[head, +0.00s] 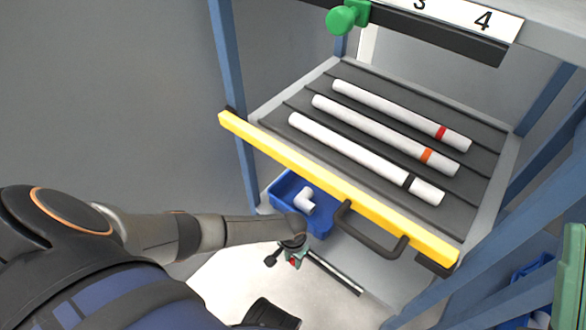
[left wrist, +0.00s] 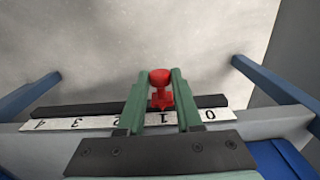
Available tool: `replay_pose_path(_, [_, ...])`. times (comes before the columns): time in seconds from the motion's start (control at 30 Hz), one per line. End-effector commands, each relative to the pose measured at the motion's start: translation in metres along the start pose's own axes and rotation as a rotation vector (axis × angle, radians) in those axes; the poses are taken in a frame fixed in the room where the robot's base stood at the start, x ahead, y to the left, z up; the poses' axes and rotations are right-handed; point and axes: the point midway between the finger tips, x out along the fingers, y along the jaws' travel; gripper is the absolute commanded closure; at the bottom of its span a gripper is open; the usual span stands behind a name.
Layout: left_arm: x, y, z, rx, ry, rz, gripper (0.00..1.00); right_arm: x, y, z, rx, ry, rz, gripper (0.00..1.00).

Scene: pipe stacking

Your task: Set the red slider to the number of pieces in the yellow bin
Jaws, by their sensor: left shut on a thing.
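The red slider (left wrist: 160,92) is a red knob with a pointed lower end on a dark rail. In the left wrist view it sits between the two green fingers of my left gripper (left wrist: 160,95), which are shut on it. Its point is at about the 1 on the white number strip (left wrist: 70,123), which reads upside down from 0 to 4. In the head view, my left gripper (head: 290,258) is low, below the drawer, with a bit of red at its tip. No yellow bin shows.
A grey drawer (head: 345,72) with a yellow front edge (head: 300,160) and dark handle (head: 372,235) holds three white pipes with red, orange and black bands. A blue bin (head: 275,190) below holds a white elbow. A green slider (head: 345,18) is above. Blue posts (head: 228,60) flank the drawer.

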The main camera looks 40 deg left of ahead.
Motion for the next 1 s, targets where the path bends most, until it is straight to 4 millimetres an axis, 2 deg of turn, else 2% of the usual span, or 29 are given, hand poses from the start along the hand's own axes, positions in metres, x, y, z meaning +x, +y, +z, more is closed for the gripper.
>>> replay_pose_path(0.87, [0.0004,-0.0006,0.0008,0.0,-0.002,-0.001,1.0,-0.0005,-0.0007,0.0007,-0.003,-0.003,-0.007,1.0])
replay_pose_path(1.0, [-0.0008,0.0089,0.0009,0.0,-0.003,0.002,1.0,0.0019,0.0006,-0.0017,-0.002,-0.003,-0.006,1.0])
